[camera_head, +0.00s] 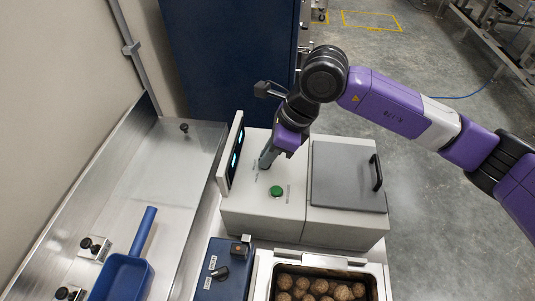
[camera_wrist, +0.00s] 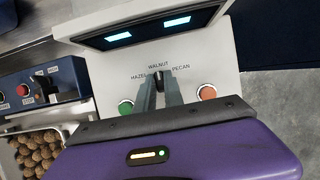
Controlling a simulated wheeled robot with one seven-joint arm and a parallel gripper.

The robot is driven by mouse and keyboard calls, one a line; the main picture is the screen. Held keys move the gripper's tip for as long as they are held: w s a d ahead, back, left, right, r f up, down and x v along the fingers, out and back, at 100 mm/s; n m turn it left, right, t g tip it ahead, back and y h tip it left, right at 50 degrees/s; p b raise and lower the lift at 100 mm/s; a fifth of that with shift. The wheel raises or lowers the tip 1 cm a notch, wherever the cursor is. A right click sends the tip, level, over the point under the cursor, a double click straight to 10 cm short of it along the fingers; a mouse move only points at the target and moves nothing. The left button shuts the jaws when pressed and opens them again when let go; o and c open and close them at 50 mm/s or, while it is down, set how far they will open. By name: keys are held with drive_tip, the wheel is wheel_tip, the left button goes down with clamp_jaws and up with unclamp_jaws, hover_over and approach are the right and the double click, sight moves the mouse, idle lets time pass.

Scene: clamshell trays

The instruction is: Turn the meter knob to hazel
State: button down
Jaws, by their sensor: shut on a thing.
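The meter knob (camera_wrist: 159,76) is a small dark knob on the pale front of the meter box (camera_wrist: 103,72). The labels HAZEL, WALNUT and PECAN stand to its left, above it and to its right. My gripper (camera_wrist: 160,88) is shut on the knob, a grey finger on each side. The knob looks roughly upright, toward WALNUT; the fingers hide most of it. In the head view my gripper (camera_head: 265,163) reaches down onto the box top (camera_head: 245,205), and the knob is hidden there.
A green button (camera_wrist: 126,107) and an orange-red button (camera_wrist: 206,92) flank the knob. A lit display (camera_wrist: 148,28) stands behind it. A grey lid with a handle (camera_head: 345,175) is at right. A nut bin (camera_head: 262,275) and a blue scoop (camera_head: 122,275) are in front.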

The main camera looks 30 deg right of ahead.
drive_tip(key=shift+f, duration=0.1)
drive_tip(key=n+b, duration=0.2)
drive_tip(key=b, duration=0.1)
drive_tip(key=shift+w+f+g+b, duration=0.1)
drive_tip(key=shift+f+g+b, duration=0.15)
drive_tip(key=shift+g+b, duration=0.05)
drive_tip(key=n+g+b, duration=0.1)
drive_tip(key=n+b, duration=0.1)
drive_tip(key=b, duration=0.2)
drive_tip(key=shift+w+n, duration=0.1)
drive_tip(key=shift+n, duration=0.2)
drive_tip(key=n+g+b, duration=0.1)
drive_tip(key=n+b, duration=0.2)
drive_tip(key=shift+r+y+b, duration=0.15)
drive_tip(key=shift+y+b, duration=0.25)
drive_tip(key=shift+w+r+n+g+b, duration=0.1)
drive_tip(key=shift+n+g+b, duration=0.25)
drive_tip(key=shift+n+b, duration=0.35)
drive_tip(key=shift+r+n+g+b, duration=0.1)
drive_tip(key=shift+n+g+b, duration=0.25)
drive_tip(key=shift+n, duration=0.55)
drive_tip(key=c, duration=1.4)
unclamp_jaws()
drive_tip(key=shift+c, duration=0.2)
